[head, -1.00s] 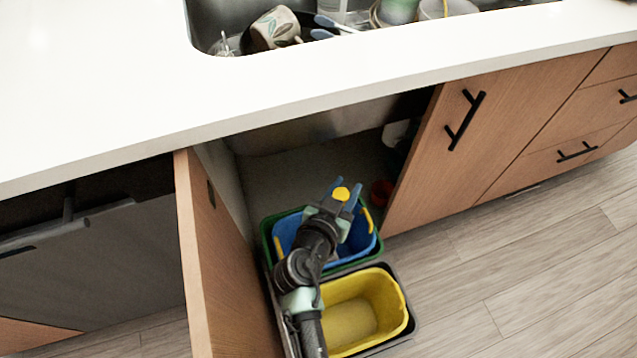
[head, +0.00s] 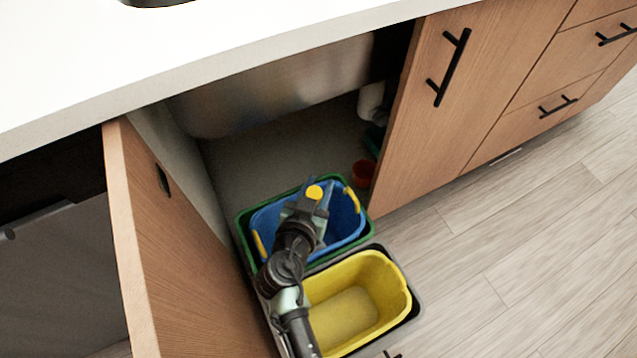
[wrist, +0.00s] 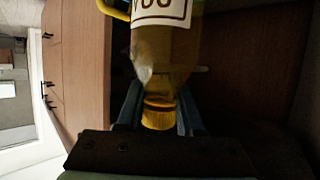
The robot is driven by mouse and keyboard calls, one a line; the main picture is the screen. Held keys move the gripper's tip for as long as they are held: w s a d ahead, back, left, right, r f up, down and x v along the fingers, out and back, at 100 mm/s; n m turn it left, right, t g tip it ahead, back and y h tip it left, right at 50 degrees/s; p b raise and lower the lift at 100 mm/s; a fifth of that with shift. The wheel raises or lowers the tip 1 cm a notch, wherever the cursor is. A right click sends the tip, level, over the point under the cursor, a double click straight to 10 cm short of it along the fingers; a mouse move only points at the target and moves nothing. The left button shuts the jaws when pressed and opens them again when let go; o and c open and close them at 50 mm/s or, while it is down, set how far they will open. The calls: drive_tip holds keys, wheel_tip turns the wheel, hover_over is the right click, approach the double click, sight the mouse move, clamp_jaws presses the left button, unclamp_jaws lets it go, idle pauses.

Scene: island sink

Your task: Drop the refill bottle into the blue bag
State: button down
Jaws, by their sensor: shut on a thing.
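The blue bag (head: 346,232) is a blue liner with yellow handles inside a green-rimmed bin. My arm hides part of the bag, and the bottle's body is hidden in that view.
A yellow bin (head: 350,305) stands in front of the blue bag. An open cabinet door (head: 185,250) is at the left and another door (head: 440,110) at the right. A reddish pot (head: 363,173) stands behind, and the white counter (head: 200,50) overhangs.

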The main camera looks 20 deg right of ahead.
drive_tip(key=shift+f, duration=0.15)
drive_tip(key=shift+c, duration=2.3)
unclamp_jaws()
drive_tip(key=p+v, duration=0.1)
drive_tip(key=v, duration=0.6)
drive_tip(key=shift+s+p, duration=0.2)
drive_tip(key=shift+p, duration=0.2)
drive_tip(key=shift+a, duration=0.15)
